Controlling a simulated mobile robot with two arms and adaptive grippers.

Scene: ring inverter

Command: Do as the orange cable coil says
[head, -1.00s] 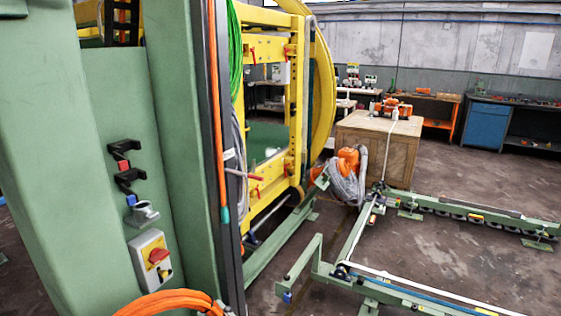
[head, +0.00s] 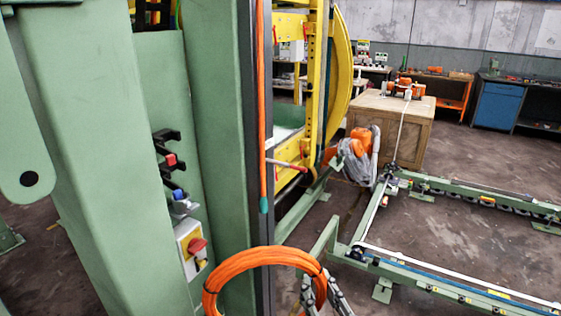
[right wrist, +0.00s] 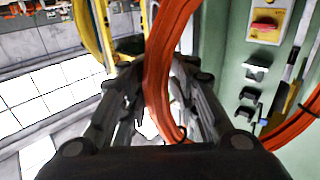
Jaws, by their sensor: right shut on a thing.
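The orange cable coil (head: 226,270) is a thick ring of several strands, hanging upright at the bottom of the head view in front of the green machine column. My right gripper (head: 323,293) is shut on the coil's right side. In the right wrist view the coil (right wrist: 158,80) passes between the fingers of my right gripper (right wrist: 160,72). More of the coil curves at the lower right there. The coil's bottom is cut off in the head view. No writing on it can be read. My left gripper is not in view.
The green column (head: 215,130) carries black hooks (head: 166,141) and a yellow-grey switch box with a red knob (head: 197,245). A green floor frame (head: 440,275) lies to the right. A wooden crate (head: 395,120) stands behind. Open floor lies at the far right.

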